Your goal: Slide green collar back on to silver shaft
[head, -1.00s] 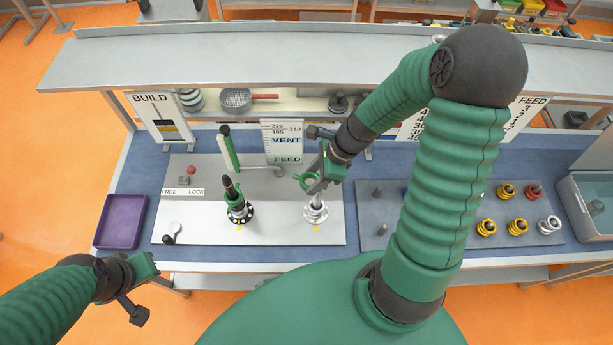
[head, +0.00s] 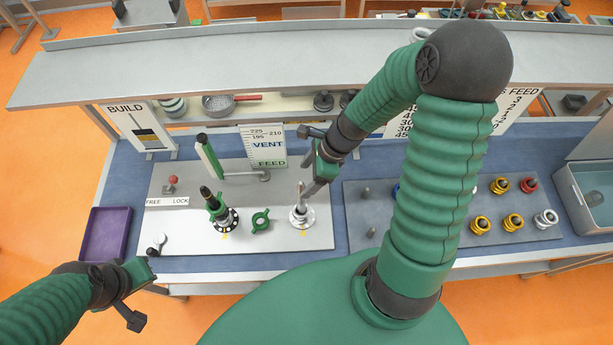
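The green collar (head: 260,220) is a ring with small lugs. It looks to lie on the light plate (head: 180,240), between the two shafts. The silver shaft (head: 301,198) stands upright on a round silver flange (head: 302,216) to the right of the collar. My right gripper (head: 311,188) is beside the upper part of the silver shaft, apart from the collar; its finger gap is too small to read. My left gripper (head: 150,270) is low at the left, off the plate's front edge, away from the collar and shafts; its fingers cannot be made out.
A dark shaft (head: 207,194) with green parts stands on a black flange left of the collar. A FREE/LOCK lever (head: 172,182) and a purple tray (head: 106,234) are farther left. A grey board (head: 430,235) with yellow, red and silver collars lies right. A shelf overhangs behind.

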